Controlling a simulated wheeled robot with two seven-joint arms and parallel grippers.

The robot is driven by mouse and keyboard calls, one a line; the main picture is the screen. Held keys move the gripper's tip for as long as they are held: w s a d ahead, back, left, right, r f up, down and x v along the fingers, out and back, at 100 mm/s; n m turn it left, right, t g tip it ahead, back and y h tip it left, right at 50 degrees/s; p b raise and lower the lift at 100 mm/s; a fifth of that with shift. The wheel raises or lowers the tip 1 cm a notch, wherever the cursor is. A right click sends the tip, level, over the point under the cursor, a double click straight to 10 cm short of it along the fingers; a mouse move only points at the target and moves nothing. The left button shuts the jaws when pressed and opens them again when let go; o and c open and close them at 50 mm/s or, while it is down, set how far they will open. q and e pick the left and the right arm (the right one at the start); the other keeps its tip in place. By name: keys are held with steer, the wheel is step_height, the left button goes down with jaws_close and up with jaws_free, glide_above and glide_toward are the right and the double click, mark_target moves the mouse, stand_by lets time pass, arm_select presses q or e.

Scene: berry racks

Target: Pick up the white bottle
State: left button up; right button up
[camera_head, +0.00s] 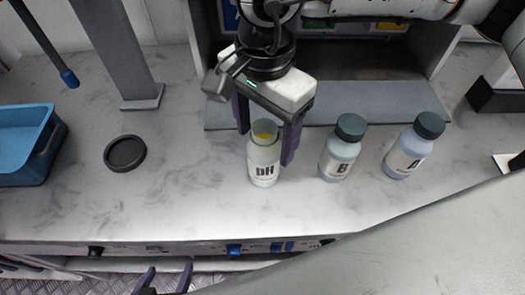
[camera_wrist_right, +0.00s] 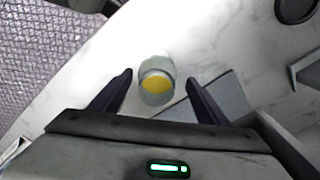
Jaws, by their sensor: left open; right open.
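A whitish bottle marked "pH" (camera_head: 264,170) stands upright and uncapped on the marble counter, with something yellow inside. My right gripper (camera_head: 267,147) comes down from above, open, with one finger on each side of the bottle's upper part. In the right wrist view the bottle (camera_wrist_right: 156,80) shows between the open fingers of this gripper (camera_wrist_right: 160,77), with gaps on both sides. My left gripper (camera_head: 165,279) is at the bottom edge of the head view, its two fingers apart and empty, in front of the counter.
Two dark-capped bottles, a greenish one (camera_head: 339,152) and a bluish one marked "A" (camera_head: 409,150), stand to the right. A grey shelf unit (camera_head: 375,105) stands behind. The counter between lid and bottle is clear.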

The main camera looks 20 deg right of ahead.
steer(key=f, duration=0.1)
steer(key=f+p, duration=0.1)
steer(key=f, duration=0.3)
steer(key=shift+s+a, duration=0.1)
steer(key=shift+s, duration=0.3)
steer(key=shift+f, duration=0.4)
steer(key=shift+c, duration=0.2)
